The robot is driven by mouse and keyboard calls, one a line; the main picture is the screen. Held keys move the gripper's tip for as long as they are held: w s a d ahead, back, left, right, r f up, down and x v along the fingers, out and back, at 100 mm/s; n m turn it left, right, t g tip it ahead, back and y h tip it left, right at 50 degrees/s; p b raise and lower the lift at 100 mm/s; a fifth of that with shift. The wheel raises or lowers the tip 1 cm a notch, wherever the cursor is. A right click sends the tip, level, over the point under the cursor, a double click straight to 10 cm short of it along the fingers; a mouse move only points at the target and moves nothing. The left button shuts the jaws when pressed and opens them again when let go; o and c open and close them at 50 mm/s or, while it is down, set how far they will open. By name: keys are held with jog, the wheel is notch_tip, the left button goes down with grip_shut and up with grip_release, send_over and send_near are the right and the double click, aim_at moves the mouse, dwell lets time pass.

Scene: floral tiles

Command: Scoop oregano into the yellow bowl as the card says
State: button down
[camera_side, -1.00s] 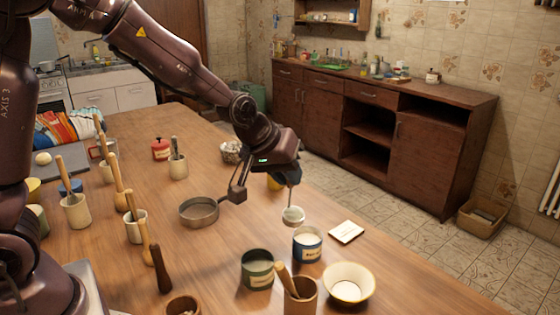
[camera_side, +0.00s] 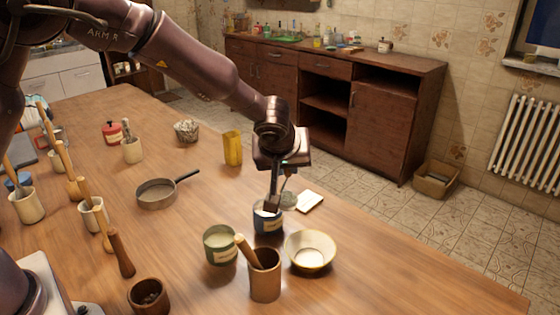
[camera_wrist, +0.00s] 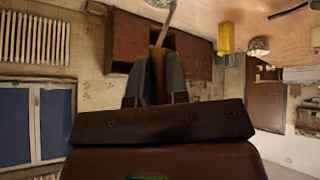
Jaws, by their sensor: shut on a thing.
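My gripper (camera_side: 272,195) is shut on the brown handle (camera_wrist: 158,75) of a scoop, whose thin shaft runs up out of the wrist view. In the side view my gripper is over the blue labelled jar (camera_side: 268,224). A round pale piece (camera_side: 289,200), seemingly the scoop's head, is by the jar's rim; I cannot tell whether it holds anything. A green labelled jar (camera_side: 220,247) stands to the left. The pale bowl with a yellowish rim (camera_side: 311,254) stands to the front right and looks empty. The white card (camera_side: 310,201) lies behind it; its writing and the jar labels are unreadable.
A brown cup with a wooden tool (camera_side: 265,278) stands close in front of the jars. A pan (camera_side: 158,194), a yellow container (camera_side: 232,148) and several crocks with utensils stand left and behind. The table right of the bowl is clear.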

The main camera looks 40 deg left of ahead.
jog(key=shift+w+d+f+m+y, duration=0.15)
jog(key=shift+d+f+y, duration=0.2)
jog(key=shift+f, duration=0.45)
jog(key=shift+s+d+f+m+y, duration=0.1)
jog(key=shift+d+f+y, duration=0.2)
jog(key=shift+f, duration=0.5)
jog(key=shift+w+d+f+m+y, duration=0.15)
jog(key=shift+d+f+y, duration=0.2)
jog(key=shift+f, duration=0.45)
jog(key=shift+w+d+f+m+y, duration=0.15)
jog(key=shift+d+m+y, duration=0.3)
jog(key=shift+d+y, duration=0.65)
jog(key=shift+w+d+f+m+y, duration=0.15)
jog(key=shift+d+m+y, duration=0.3)
jog(key=shift+d+y, duration=0.6)
jog(key=shift+a, duration=0.15)
jog(key=shift+y, duration=0.25)
